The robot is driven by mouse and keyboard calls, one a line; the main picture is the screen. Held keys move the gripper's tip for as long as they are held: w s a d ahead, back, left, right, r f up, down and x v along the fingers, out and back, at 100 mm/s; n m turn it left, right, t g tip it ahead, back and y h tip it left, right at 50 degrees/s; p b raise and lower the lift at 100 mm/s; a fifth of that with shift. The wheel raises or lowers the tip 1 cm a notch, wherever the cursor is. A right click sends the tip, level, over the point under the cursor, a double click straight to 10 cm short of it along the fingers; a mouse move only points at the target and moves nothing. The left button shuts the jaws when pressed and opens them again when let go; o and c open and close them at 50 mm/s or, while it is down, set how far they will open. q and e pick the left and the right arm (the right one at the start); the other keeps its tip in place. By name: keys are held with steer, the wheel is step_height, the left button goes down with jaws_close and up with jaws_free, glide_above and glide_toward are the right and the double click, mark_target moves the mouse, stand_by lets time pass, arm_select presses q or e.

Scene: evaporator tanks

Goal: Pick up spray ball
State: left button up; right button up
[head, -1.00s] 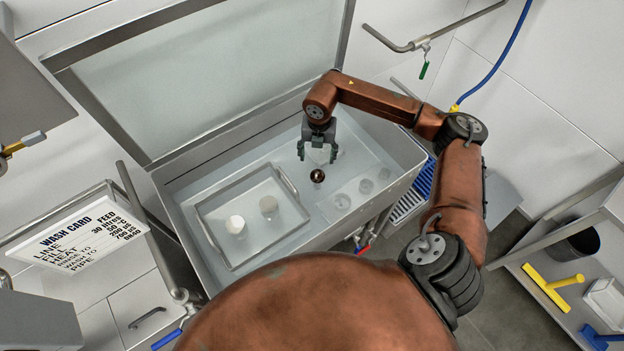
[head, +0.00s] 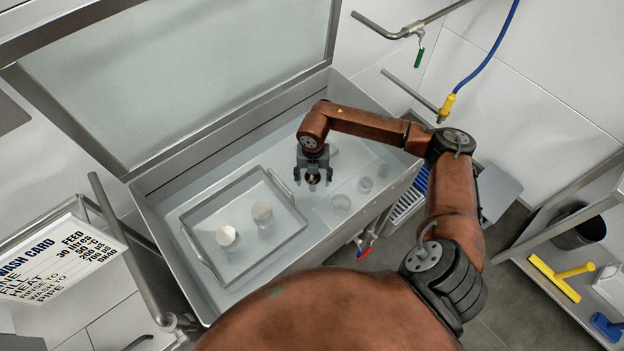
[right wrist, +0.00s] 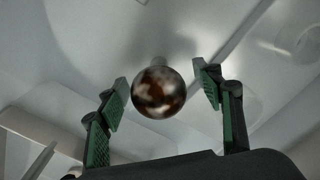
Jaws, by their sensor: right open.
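The spray ball (head: 313,179) is a small, shiny, brown-stained metal ball inside the open steel tank (head: 155,232). In the right wrist view the spray ball (right wrist: 159,92) lies between the two green-padded fingers, with a gap on each side. My right gripper (head: 314,182) is open and points down over the ball, partly hiding it in the head view. Its open fingers also show in the right wrist view (right wrist: 163,90). My left gripper is not in view.
A wire-handled tray (head: 232,271) with two pale round pieces (head: 226,236) sits left of the gripper in the tank. Round recesses (head: 341,202) lie to its right. The raised lid (head: 190,75) stands behind. A wash card (head: 60,255) is at left.

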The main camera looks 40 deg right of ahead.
step_height(320, 180, down, 2)
steer(key=shift+w, duration=0.1)
steer(key=shift+r, duration=0.1)
steer(key=shift+c, duration=0.7)
steer(key=c, duration=1.4)
